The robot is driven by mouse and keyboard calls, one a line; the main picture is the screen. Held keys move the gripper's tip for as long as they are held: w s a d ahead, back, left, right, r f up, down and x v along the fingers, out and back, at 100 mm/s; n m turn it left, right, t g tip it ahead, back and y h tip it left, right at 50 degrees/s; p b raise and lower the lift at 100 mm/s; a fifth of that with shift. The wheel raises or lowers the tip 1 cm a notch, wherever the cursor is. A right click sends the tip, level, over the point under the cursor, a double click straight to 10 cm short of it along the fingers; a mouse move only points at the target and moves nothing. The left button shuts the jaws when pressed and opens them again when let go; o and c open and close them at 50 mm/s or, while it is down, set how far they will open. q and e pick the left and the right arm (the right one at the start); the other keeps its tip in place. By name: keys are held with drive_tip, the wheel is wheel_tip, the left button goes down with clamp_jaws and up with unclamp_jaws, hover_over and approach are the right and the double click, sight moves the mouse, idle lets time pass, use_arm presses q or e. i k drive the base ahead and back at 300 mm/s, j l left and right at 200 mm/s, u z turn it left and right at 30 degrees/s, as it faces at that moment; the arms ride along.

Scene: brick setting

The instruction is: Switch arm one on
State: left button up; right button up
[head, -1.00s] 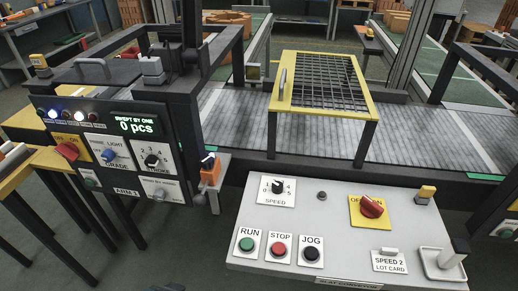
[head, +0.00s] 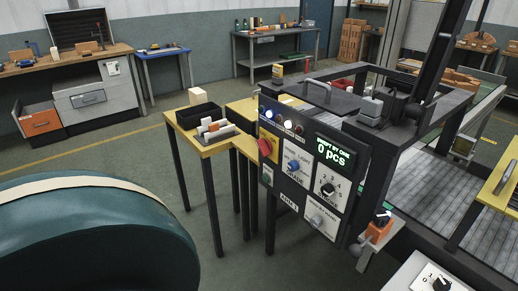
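The arm 1 control panel (head: 300,200) is a dark upright board at the middle of the head view, labelled ARM 1. Its red rotary switch (head: 265,147) sits on a yellow plate at the upper left; its position is too small to read. A green button (head: 267,178) is below it. A blue grade knob (head: 292,166) and a black stroke knob (head: 327,189) sit to the right. The display (head: 330,153) reads "SWEPT BY ONE 0 pcs". A blue and a white lamp (head: 288,125) are lit. Neither of my grippers is in view.
A yellow-topped table (head: 206,148) with a black bin stands left of the panel. An orange box (head: 379,232) with a black knob juts out at the panel's lower right. A corner of the grey console (head: 415,270) shows at bottom right. Open floor lies left of the table.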

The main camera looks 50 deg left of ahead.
sight(264, 147)
drive_tip(key=u, duration=1.5)
